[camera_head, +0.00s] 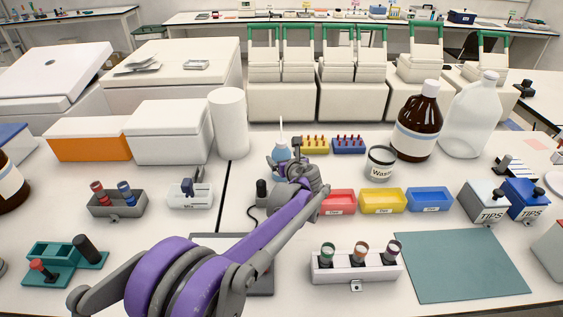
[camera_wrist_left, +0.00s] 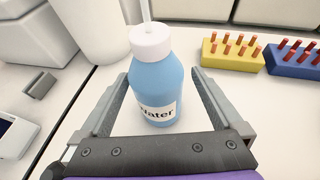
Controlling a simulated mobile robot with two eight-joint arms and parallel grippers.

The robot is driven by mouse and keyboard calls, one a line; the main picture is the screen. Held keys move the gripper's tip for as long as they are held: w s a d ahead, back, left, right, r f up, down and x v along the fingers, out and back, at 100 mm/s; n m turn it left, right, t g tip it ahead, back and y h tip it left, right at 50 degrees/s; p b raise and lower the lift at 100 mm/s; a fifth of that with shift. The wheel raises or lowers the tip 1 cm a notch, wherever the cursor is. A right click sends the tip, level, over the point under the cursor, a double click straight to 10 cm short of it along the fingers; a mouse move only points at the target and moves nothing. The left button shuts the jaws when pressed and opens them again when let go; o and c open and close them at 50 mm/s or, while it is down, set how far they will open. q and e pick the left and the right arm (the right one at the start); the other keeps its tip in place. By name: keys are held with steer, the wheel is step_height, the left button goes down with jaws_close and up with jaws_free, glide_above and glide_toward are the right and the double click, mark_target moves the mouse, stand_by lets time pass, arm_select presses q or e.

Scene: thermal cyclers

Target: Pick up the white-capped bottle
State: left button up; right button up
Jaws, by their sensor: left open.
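A light blue bottle (camera_wrist_left: 157,88) with a white cap, a thin white spout and a "Water" label stands upright in the left wrist view. In the head view the same bottle (camera_head: 281,153) shows behind my left arm's end, its lower part hidden. My left gripper (camera_wrist_left: 160,78) is open, with one finger on each side of the bottle and a visible gap on both sides. A brown bottle (camera_head: 416,125) and a clear bottle (camera_head: 470,118), both with white caps, stand at the back right. My right gripper is not in view.
Yellow (camera_head: 314,144) and blue (camera_head: 348,145) tube racks stand right of the water bottle. A waste cup (camera_head: 380,162) and coloured bins (camera_head: 383,200) are farther right. A white cylinder (camera_head: 229,123) stands behind left. A teal mat (camera_head: 462,266) lies bare at front right.

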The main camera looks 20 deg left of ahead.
arm_select(q)
steer(key=x, duration=0.4)
steer(key=shift+a+f, duration=0.35)
steer(key=shift+f, duration=0.1)
steer(key=c, duration=0.7)
steer(key=shift+r, duration=0.1)
step_height(320, 180, up, 10)
steer(key=shift+f+p, duration=0.1)
steer(key=shift+p, duration=0.25)
